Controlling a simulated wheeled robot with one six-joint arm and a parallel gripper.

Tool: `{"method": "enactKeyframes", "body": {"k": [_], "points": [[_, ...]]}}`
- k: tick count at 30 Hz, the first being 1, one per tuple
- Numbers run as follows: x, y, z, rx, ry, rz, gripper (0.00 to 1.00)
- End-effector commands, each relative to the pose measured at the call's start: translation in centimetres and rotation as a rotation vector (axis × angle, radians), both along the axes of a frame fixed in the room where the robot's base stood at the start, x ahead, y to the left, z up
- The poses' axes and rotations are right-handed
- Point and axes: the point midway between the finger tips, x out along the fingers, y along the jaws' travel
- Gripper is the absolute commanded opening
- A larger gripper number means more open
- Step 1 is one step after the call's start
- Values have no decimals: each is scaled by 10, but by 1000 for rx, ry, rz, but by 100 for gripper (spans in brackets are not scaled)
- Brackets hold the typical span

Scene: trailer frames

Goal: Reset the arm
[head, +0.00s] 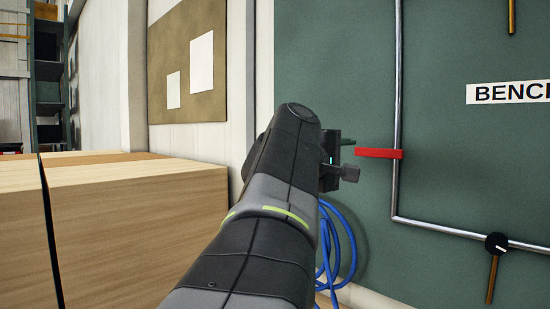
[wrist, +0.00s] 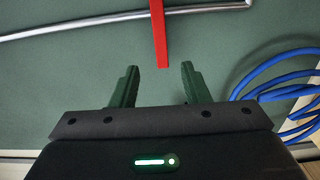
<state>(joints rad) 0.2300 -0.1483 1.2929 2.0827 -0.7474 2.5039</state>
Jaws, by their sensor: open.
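My gripper (wrist: 159,84) is open and empty in the wrist view, its two dark green fingers apart. A red lever handle (wrist: 160,35) points toward the gap between the fingers, and its tip is near the line of the fingertips. I cannot tell how far in front of the fingers it is in depth. In the head view the red lever (head: 379,154) lies level at a metal pipe on the green wall. My arm reaches up from the bottom middle and hides most of the gripper; only its dark edge shows, left of the lever.
The green panel (head: 460,160) carries a metal pipe (head: 398,90), a black knob (head: 497,243) and a sign reading "BENC". A blue hose (head: 345,250) hangs coiled beside my arm. Wooden boxes (head: 130,230) stand at left. A brown board (head: 187,65) with white sheets hangs behind.

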Motion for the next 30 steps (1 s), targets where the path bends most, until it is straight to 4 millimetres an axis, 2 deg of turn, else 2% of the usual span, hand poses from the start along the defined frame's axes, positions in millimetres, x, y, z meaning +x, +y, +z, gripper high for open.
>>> {"method": "enactKeyframes", "body": {"k": [10, 14, 30], "points": [[1, -1, 0, 1, 1, -1, 42], [7, -8, 0, 1, 2, -3, 42], [70, -82, 1, 0, 3, -2, 42]]}}
